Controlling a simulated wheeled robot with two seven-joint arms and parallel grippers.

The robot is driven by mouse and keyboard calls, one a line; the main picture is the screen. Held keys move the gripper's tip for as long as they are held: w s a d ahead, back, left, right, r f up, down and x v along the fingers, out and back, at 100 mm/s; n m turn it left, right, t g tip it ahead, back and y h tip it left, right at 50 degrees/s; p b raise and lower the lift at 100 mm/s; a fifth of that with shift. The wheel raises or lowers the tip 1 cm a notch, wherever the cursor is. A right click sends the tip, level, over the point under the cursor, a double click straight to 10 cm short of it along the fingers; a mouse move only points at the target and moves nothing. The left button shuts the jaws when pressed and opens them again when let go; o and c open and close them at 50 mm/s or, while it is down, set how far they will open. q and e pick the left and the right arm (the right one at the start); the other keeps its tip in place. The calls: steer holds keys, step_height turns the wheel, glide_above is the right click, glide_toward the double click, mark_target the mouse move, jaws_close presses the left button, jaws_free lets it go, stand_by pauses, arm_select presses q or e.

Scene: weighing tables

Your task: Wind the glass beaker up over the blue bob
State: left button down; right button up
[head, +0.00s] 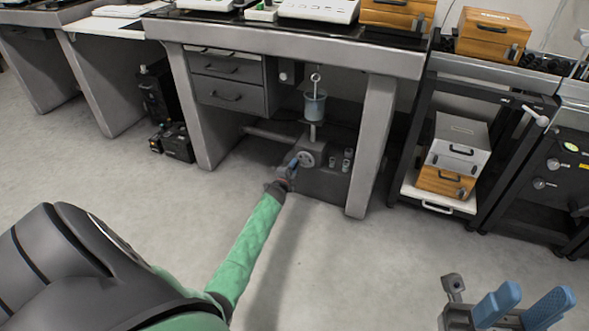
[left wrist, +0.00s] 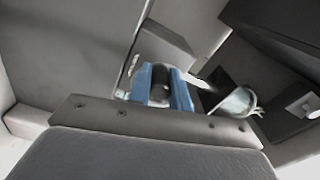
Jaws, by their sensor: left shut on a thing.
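The glass beaker (head: 315,107) stands on a post above the winding stand (head: 318,180) under the middle table. A thin rod with a ring (head: 316,78) shows above the beaker. The beaker looks bluish, and I cannot make out the blue bob separately. My left gripper (head: 292,165) is at the stand's round crank wheel (head: 307,158). In the left wrist view its blue fingers (left wrist: 160,88) are shut on a dark crank handle (left wrist: 161,80), with a glass-like vessel (left wrist: 237,102) to the right. My right gripper (head: 522,306) is open and empty at lower right.
The table's right leg (head: 372,145) and the drawer unit (head: 230,80) flank the stand. Small weights (head: 347,160) sit on its right side. A rack with boxes (head: 455,150) stands at right. The floor in front is clear.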

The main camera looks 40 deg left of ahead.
arm_select(q)
steer(key=shift+r+m, duration=0.1)
steer(key=shift+m, duration=0.3)
steer(key=c, duration=1.3)
jaws_free()
steer(key=shift+p+v, duration=1.15)
steer(key=shift+v, duration=2.75)
